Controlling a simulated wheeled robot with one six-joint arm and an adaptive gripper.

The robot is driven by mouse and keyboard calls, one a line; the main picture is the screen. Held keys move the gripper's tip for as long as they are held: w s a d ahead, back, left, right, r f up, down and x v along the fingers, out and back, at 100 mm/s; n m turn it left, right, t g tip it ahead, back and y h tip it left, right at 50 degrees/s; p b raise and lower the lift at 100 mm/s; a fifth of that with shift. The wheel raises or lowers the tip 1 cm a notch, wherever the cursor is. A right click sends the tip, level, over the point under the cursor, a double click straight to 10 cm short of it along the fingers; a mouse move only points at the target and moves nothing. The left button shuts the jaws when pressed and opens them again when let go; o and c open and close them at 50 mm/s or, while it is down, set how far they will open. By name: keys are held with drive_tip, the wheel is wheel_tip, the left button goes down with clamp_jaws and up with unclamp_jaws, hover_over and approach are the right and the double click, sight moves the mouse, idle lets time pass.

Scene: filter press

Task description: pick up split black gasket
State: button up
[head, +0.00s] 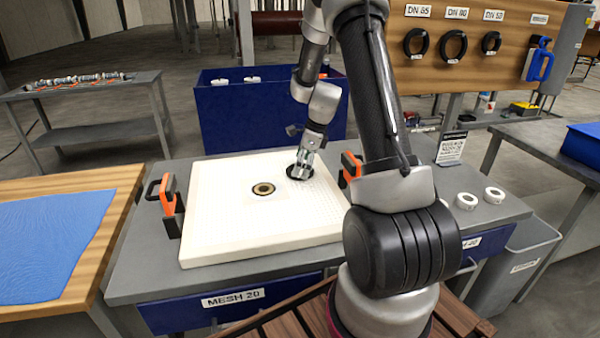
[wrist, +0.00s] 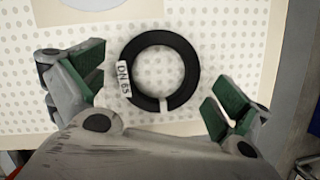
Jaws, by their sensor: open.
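The split black gasket (wrist: 190,65) lies flat on the white perforated plate (wrist: 230,30) in the wrist view. It has a white tag reading DN 65 on its left side and a pale gap at its lower right. In the head view the gasket (head: 291,174) shows as a dark ring on the right part of the plate (head: 225,190), partly hidden by my gripper. My gripper (head: 303,166) is over it. In the wrist view my gripper (wrist: 157,90) is open, with green-padded fingers apart on either side of the ring, holding nothing.
Orange-and-black clamps (head: 168,193) stand beside the plate. A brown-and-black ring (head: 263,188) sits in the plate's centre. White rings (head: 466,201) lie on the bench at right. A board (head: 470,20) with hanging black rings stands behind. A blue bin (head: 250,110) is at the back.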

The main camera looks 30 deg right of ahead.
drive_tip(key=c, duration=1.1)
drive_tip(key=shift+o, duration=0.2)
